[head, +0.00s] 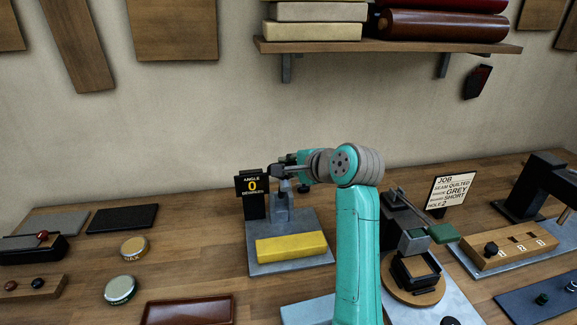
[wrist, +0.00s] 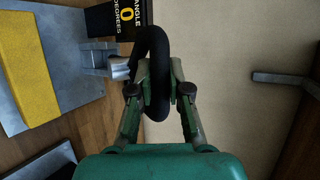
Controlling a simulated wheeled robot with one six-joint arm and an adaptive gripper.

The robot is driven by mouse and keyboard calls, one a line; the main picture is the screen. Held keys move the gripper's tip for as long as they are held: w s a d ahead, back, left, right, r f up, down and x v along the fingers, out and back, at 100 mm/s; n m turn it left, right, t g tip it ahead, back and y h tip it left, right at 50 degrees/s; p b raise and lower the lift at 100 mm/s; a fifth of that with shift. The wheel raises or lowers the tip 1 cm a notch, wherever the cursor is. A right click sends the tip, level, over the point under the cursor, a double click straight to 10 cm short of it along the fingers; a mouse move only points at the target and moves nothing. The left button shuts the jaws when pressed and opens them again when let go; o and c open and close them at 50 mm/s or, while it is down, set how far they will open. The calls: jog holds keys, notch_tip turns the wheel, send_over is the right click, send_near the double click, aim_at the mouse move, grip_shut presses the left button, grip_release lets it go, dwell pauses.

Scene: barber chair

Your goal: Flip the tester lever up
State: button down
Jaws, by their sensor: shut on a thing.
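The tester stands on a grey base plate (head: 290,263) left of my arm, with a grey post (head: 281,208) and a yellow block (head: 291,247) at its front. Its black display (head: 251,186) reads angle 0 degrees and also shows in the wrist view (wrist: 128,14). My gripper (head: 292,166) is at the top of the post. In the wrist view my gripper (wrist: 159,88) is shut on the tester lever's thick black curved grip (wrist: 154,48), with one finger on each side. A grey metal piece (wrist: 118,70) sits beside the grip. In the head view my gripper partly hides the lever.
A job card (head: 451,191) and a round wooden stand (head: 413,283) are right of my arm. A wooden block with knobs (head: 512,246) lies farther right. Tins (head: 134,247) and a brown tray (head: 188,311) lie left. A wall shelf (head: 390,46) hangs above.

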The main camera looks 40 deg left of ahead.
jog(key=c, duration=1.1)
grip_release()
jog(key=shift+w+a+r, duration=0.1)
jog(key=shift+a+r, duration=0.05)
jog(key=v, duration=1.2)
